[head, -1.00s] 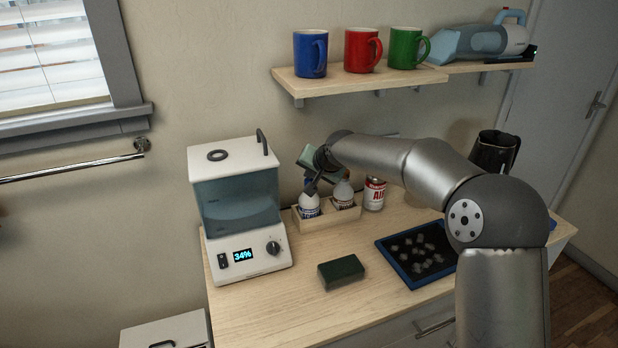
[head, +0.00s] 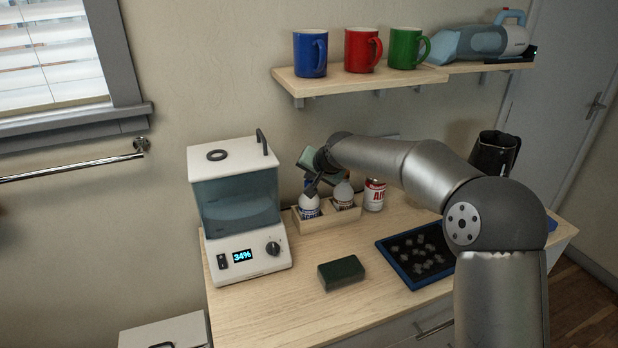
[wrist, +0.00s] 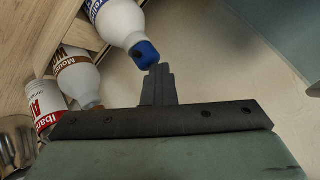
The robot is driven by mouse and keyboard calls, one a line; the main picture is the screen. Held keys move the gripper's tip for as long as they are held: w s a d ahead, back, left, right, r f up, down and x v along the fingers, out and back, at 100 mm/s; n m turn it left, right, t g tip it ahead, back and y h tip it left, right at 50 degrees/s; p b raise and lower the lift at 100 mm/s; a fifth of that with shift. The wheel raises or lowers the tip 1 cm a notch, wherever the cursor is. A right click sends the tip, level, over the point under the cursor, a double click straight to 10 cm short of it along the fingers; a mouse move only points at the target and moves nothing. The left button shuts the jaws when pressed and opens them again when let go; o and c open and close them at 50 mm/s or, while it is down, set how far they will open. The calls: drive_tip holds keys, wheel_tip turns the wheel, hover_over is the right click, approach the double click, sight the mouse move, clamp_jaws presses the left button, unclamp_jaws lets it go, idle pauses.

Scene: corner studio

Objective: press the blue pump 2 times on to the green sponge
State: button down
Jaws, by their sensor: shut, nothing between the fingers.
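The dark green sponge (head: 341,273) lies on the wooden counter near its front, in the head view. The white bottle (head: 309,207) with the blue pump stands in the left part of a light wooden caddy behind the sponge. In the wrist view the blue pump (wrist: 145,53) tops the bottle (wrist: 118,20). My gripper (head: 310,192) is at the top of this bottle and partly hides it in the head view. In the wrist view my gripper (wrist: 158,72) is shut and empty, its tips right beside the pump. I cannot tell whether they touch it.
A second bottle (head: 343,193) stands in the caddy (head: 330,223), with a red and white can (head: 374,195) to its right. A water-tank appliance (head: 243,260) stands close on the left. A blue-rimmed tray (head: 403,271) lies at right. Bare counter surrounds the sponge.

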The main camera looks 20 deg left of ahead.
drive_tip(key=shift+f, duration=0.15)
drive_tip(key=shift+r+p, duration=1.85)
drive_tip(key=shift+r, duration=1.35)
